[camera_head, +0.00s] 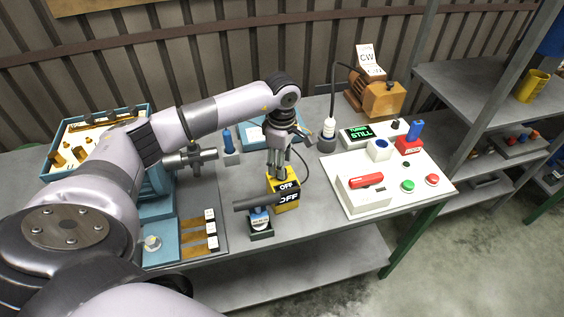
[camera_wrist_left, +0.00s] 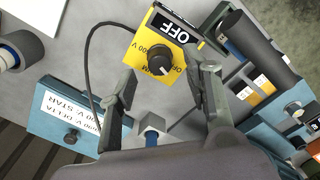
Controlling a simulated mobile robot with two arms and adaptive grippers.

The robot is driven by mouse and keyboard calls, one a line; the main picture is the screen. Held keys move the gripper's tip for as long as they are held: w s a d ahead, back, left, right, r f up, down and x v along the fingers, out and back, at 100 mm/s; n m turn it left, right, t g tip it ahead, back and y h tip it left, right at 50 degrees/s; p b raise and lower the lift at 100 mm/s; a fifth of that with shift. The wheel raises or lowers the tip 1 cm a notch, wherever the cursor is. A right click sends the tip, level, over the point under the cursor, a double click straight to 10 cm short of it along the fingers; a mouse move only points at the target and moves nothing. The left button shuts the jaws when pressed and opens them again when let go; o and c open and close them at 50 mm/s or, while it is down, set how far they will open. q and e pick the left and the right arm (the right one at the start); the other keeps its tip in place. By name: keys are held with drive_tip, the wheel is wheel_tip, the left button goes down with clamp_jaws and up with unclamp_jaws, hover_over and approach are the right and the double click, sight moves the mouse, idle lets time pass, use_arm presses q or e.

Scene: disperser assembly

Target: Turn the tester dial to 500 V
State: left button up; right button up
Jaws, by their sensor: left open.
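The yellow tester (camera_head: 286,190) stands on the grey bench, with a black OFF label on its front and another above. In the left wrist view the tester (camera_wrist_left: 140,72) shows its black dial (camera_wrist_left: 155,62) on the yellow face. Lettering around the dial includes OFF and partly hidden voltage marks. My left gripper (camera_head: 278,168) is over the tester from above. In the left wrist view my left gripper (camera_wrist_left: 165,90) is open, its fingers on either side of the dial and apart from it. In the head view the dial is hidden behind the fingers. My right gripper is not in view.
A dark cylinder on a stand (camera_head: 260,222) is close beside the tester. A black cable (camera_wrist_left: 90,55) loops near the left finger. A white control panel (camera_head: 350,200) with buttons lies to the right. A blue box labelled DELTA and STAR (camera_wrist_left: 62,115) is nearby.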

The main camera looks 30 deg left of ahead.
use_arm(q)
drive_tip(key=shift+f, duration=1.2)
drive_tip(key=shift+c, duration=0.4)
clamp_jaws()
